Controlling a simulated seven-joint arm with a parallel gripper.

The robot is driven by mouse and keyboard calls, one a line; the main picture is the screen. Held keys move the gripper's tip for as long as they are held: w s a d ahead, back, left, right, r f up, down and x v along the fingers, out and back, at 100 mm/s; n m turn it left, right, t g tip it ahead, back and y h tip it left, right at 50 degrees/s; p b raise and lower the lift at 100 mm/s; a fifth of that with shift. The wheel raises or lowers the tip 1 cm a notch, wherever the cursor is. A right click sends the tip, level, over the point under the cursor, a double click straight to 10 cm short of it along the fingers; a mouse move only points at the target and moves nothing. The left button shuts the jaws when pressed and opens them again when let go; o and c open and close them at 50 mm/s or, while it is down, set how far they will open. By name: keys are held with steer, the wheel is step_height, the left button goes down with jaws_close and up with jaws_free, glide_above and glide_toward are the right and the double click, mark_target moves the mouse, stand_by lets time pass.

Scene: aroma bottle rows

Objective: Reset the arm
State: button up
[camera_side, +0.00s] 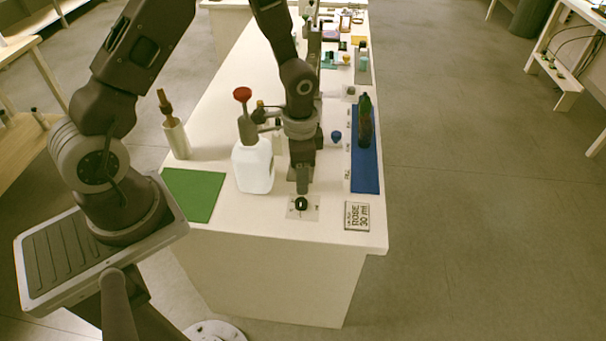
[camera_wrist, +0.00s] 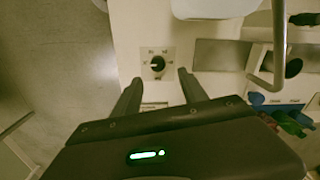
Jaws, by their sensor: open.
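My gripper (camera_side: 302,188) is low over the near end of the white table in the side view, just above and behind a black dial knob (camera_side: 301,204) on a pale square plate. In the wrist view my gripper's (camera_wrist: 158,80) two fingers are spread apart with nothing between them. The fingers look clear of the knob, but the exact height gap is hard to tell.
A white jug (camera_side: 253,168) with a red-topped pump stands close left of my gripper. A dark bottle (camera_side: 366,128) stands on a blue mat (camera_side: 364,180) to the right. A "ROSE 30 ml" card (camera_side: 357,216) lies near the front edge. A green mat (camera_side: 193,195) is bare.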

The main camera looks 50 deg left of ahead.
step_height(320, 180, up, 12)
steer(key=n+t, duration=0.2)
steer(key=s+d+r+n+t, duration=0.2)
steer(key=s+r+n+t, duration=0.1)
steer(key=s+r, duration=1.3)
steer(key=s+n, duration=0.1)
steer(key=s, duration=0.2)
steer(key=shift+r, duration=0.2)
